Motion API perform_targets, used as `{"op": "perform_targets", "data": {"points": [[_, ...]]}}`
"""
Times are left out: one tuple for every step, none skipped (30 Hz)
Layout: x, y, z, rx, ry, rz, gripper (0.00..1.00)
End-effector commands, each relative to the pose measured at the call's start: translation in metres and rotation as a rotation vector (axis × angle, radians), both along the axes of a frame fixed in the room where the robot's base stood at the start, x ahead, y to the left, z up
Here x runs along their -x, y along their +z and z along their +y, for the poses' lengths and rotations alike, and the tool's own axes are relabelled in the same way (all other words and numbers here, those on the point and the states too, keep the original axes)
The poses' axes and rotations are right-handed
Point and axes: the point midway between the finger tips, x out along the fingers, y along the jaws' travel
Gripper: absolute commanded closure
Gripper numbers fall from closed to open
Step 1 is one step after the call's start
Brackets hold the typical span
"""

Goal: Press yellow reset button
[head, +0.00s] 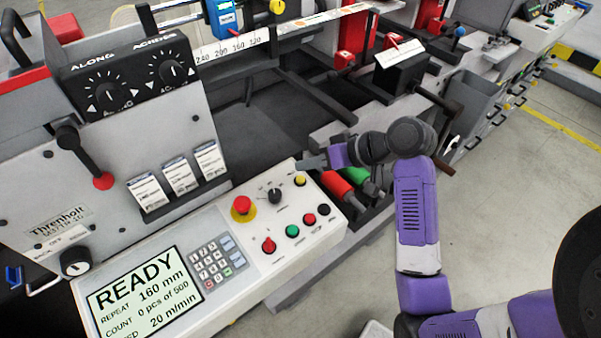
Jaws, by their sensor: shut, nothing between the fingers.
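A small yellow button (300,180) sits near the far right corner of the white control panel (228,290). My gripper (304,165) is shut and empty. Its fingertips point left and show just above the yellow button in the picture. From this view I cannot tell how high they are over the panel, but the button's top is visible and I see no contact. The display (145,291) reads READY, 160 mm, 0 pcs of 500 and 20 m/min.
Near the button are a black knob (274,194), a red emergency stop (242,205) on yellow, a green button (292,231), a red button (309,219) and a red switch (269,245). Red (336,185) and green rollers lie beyond the panel's right edge, under my arm.

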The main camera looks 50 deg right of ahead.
Motion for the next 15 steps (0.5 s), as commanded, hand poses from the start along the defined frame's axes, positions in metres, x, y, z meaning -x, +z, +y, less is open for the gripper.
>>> {"op": "perform_targets", "data": {"points": [[0.001, 0.01, 0.0, 0.0, 0.0, 0.0, 1.0], [0.001, 0.012, 0.001, 0.0, 0.0, 0.0, 1.0], [0.002, 0.016, 0.001, 0.0, 0.0, 0.0, 1.0], [0.002, 0.018, 0.001, 0.0, 0.0, 0.0, 1.0], [0.002, 0.021, 0.001, 0.0, 0.0, 0.0, 1.0], [0.003, 0.023, 0.001, 0.0, 0.0, 0.0, 1.0], [0.003, 0.025, 0.001, 0.0, 0.0, 0.001, 1.0], [0.003, 0.025, 0.001, 0.0, 0.0, 0.001, 1.0], [0.004, 0.025, 0.001, 0.0, 0.0, 0.001, 1.0], [0.004, 0.025, 0.001, -0.001, 0.0, 0.001, 1.0], [0.004, 0.024, 0.001, -0.001, 0.0, 0.001, 1.0], [0.004, 0.024, 0.001, 0.0, 0.0, 0.001, 1.0], [0.004, 0.024, 0.001, 0.0, 0.0, 0.0, 1.0], [0.004, 0.023, 0.001, 0.0, 0.0, 0.0, 1.0], [0.004, 0.024, 0.001, 0.0, 0.0, 0.0, 1.0]]}}
